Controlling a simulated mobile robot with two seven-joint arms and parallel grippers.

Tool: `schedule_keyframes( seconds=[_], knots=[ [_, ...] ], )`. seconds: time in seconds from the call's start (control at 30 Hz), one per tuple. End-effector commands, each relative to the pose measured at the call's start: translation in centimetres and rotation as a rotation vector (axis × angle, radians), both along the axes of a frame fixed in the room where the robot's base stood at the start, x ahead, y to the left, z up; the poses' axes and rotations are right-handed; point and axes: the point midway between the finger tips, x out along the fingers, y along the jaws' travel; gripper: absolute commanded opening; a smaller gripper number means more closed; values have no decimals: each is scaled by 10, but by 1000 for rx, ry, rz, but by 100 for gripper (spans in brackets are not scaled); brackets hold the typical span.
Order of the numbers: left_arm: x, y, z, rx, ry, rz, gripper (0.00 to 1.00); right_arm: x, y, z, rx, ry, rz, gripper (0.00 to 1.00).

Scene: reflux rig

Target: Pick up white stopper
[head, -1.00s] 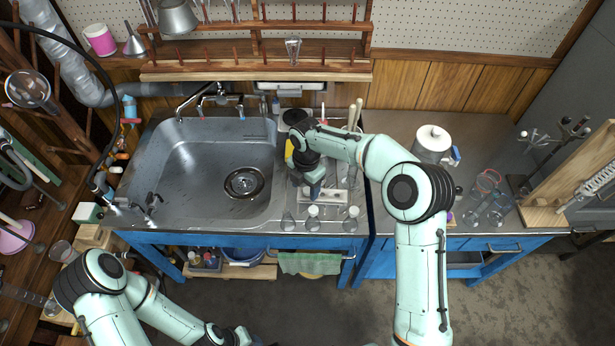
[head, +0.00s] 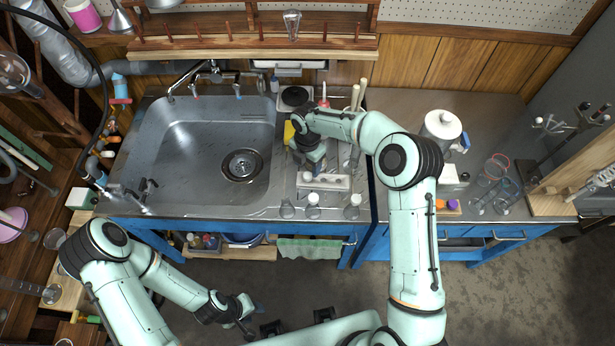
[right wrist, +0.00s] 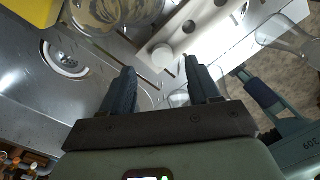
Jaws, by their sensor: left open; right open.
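A white stopper (right wrist: 162,55) appears as a pale round top at the rack's near end in the right wrist view, just beyond and between my right fingertips. It looks apart from them. The white rack (right wrist: 218,18) has dark holes; in the head view the rack (head: 335,182) sits on the counter right of the sink. My right gripper (right wrist: 160,72) is open and empty, pointing at the rack; in the head view the right gripper (head: 312,163) is partly hidden by its wrist. My left gripper (head: 243,318) is open, low in front of the counter.
Small flasks (head: 313,200) stand along the counter's front edge. A clear glass vessel (right wrist: 115,12) and a yellow object (right wrist: 32,10) are close to the right gripper. The sink (head: 195,150) lies left. A white-lidded container (head: 442,127) stands on the right counter.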

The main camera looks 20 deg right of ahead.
Motion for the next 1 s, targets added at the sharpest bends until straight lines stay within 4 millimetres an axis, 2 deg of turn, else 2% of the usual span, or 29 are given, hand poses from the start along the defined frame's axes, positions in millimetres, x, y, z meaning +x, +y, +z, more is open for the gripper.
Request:
schedule_keyframes(
  seconds=[0.33, 0.6, 0.67, 0.7, 0.8, 1.0],
  knots=[
    [0, 0, -1, 0, 0, 0, 43, -3, -1, -45, -1, 3, 0, 61],
    [0, 0, -1, 0, 0, 0, 43, -3, -1, -51, 0, 0, 0, 61],
    [0, 0, -1, 0, 0, 0, 43, -3, -1, -51, 0, 0, 0, 42],
    [0, 0, -1, 0, 0, 0, 43, -3, -1, -51, 0, 0, 0, 28],
    [0, 0, -1, 0, 0, 0, 43, -3, -1, -50, 0, 0, 0, 1],
    [0, 0, -1, 0, 0, 0, 43, -3, -1, -50, 0, 0, 0, 1]
  ],
)
